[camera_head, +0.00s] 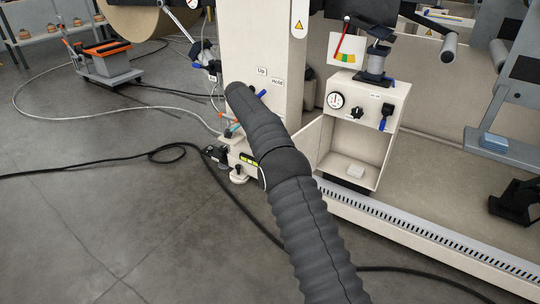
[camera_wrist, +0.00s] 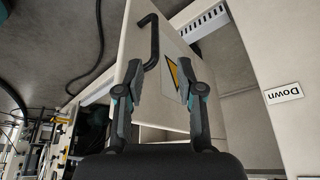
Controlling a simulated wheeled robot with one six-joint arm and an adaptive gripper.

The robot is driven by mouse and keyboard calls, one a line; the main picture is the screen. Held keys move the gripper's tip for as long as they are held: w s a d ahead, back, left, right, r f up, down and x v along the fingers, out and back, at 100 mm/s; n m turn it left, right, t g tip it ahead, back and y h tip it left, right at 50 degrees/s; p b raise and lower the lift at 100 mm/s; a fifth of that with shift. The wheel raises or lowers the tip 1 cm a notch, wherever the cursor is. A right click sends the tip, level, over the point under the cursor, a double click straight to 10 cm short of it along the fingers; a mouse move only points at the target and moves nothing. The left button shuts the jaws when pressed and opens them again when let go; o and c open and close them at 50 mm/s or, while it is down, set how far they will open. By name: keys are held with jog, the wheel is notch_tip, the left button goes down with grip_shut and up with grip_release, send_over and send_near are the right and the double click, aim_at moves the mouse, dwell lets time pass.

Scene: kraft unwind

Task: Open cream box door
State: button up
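The cream box (camera_head: 394,94) stands on the machine at centre right, with a gauge and knobs on its upper front. Its lower compartment is exposed. The cream door (camera_head: 317,141) stands swung out at the box's left side. In the wrist view the door (camera_wrist: 150,95) fills the middle, with a black bar handle (camera_wrist: 152,42) near its top and a yellow warning triangle partly covered by a finger. My gripper (camera_wrist: 159,68) is open, its fingers apart in front of the door with the handle beyond the tips. Contact with the door cannot be told. My arm hides the gripper in the head view.
A small white block (camera_head: 355,171) lies in the compartment. A slotted rail (camera_head: 430,237) runs along the machine's base. A machine column (camera_head: 255,55) stands left of the box. Black cables (camera_head: 100,168) cross the grey floor, which is otherwise open at left.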

jog(key=shift+v, duration=1.9)
jog(key=s+f+n+y, duration=0.1)
jog(key=s+f+n, duration=0.3)
jog(key=f+n, duration=0.45)
jog(key=s+d+r+n+t+y, duration=0.1)
jog(key=s+d+r, duration=0.6)
jog(key=s, duration=0.8)
jog(key=s+d+r+n+t+y+p, duration=0.1)
jog(key=s+d+r+n, duration=0.2)
jog(key=s, duration=1.3)
jog(key=s+d+r+n+t+y+p, duration=0.1)
jog(key=s+d+r+n+t, duration=0.1)
jog(key=s+d+r, duration=0.8)
jog(key=shift+s+d+r, duration=0.3)
jog(key=shift+s+r, duration=0.8)
jog(key=shift+s, duration=1.85)
